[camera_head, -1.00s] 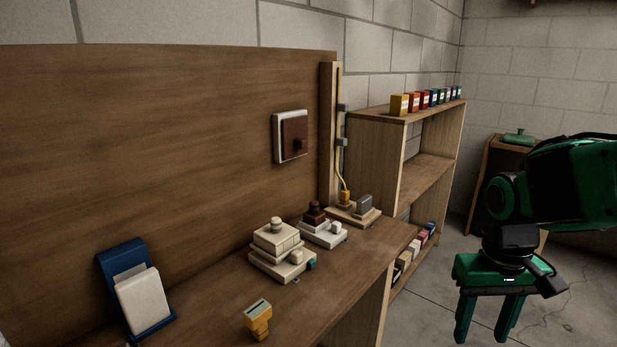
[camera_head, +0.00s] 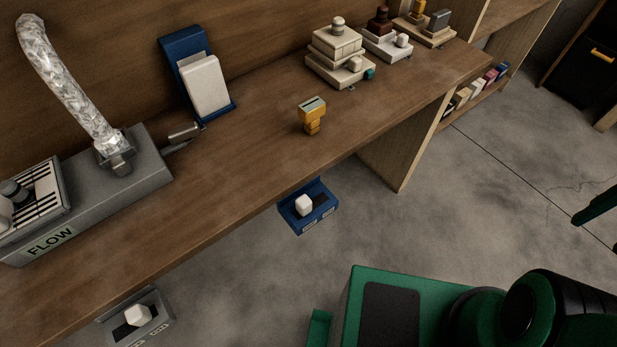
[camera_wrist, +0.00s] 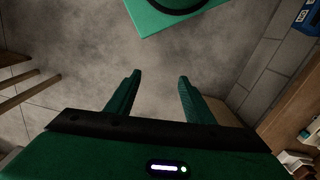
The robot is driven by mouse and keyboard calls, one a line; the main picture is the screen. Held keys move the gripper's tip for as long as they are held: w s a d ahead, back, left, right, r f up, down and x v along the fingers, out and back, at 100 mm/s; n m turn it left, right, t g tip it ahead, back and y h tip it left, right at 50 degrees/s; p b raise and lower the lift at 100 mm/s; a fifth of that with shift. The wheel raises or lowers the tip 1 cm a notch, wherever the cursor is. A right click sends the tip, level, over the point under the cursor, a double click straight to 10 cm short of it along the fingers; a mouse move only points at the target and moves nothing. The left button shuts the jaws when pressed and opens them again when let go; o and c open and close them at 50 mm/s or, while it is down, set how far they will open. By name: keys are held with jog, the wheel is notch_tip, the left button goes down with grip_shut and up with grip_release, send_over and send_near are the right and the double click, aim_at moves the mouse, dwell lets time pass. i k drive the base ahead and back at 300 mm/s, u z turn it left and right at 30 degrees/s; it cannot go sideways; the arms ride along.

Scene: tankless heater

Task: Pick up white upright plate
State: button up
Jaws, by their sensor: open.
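The white upright plate (camera_head: 204,87) leans in a blue holder (camera_head: 184,45) on the wooden bench, at the upper left of the head view. Nothing is touching it except the holder. My gripper (camera_wrist: 158,80) shows in the wrist view with its two green fingers apart and nothing between them. It points at bare floor, away from the bench. In the head view only a green fingertip at the right edge may belong to it. The plate is not seen in the wrist view.
The bench (camera_head: 240,163) also holds a yellow block (camera_head: 312,115), cream stacked blocks (camera_head: 336,55) and a grey FLOW unit (camera_head: 80,200) with a foil hose (camera_head: 65,80). A blue switch box (camera_head: 308,206) and a grey one (camera_head: 138,318) hang at its front edge. Bench around the plate's front is clear.

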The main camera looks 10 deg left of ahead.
aim_at(203, 80)
jog(key=u, duration=1.05)
jog(key=k, duration=0.5)
jog(key=z, duration=0.95)
jog(key=k, duration=0.8)
jog(key=z, duration=0.55)
jog(key=i, duration=0.5)
jog(key=u, duration=0.8)
jog(key=i, duration=0.9)
jog(key=u, duration=1)
jog(key=i, duration=0.6)
jog(key=u, duration=0.3)
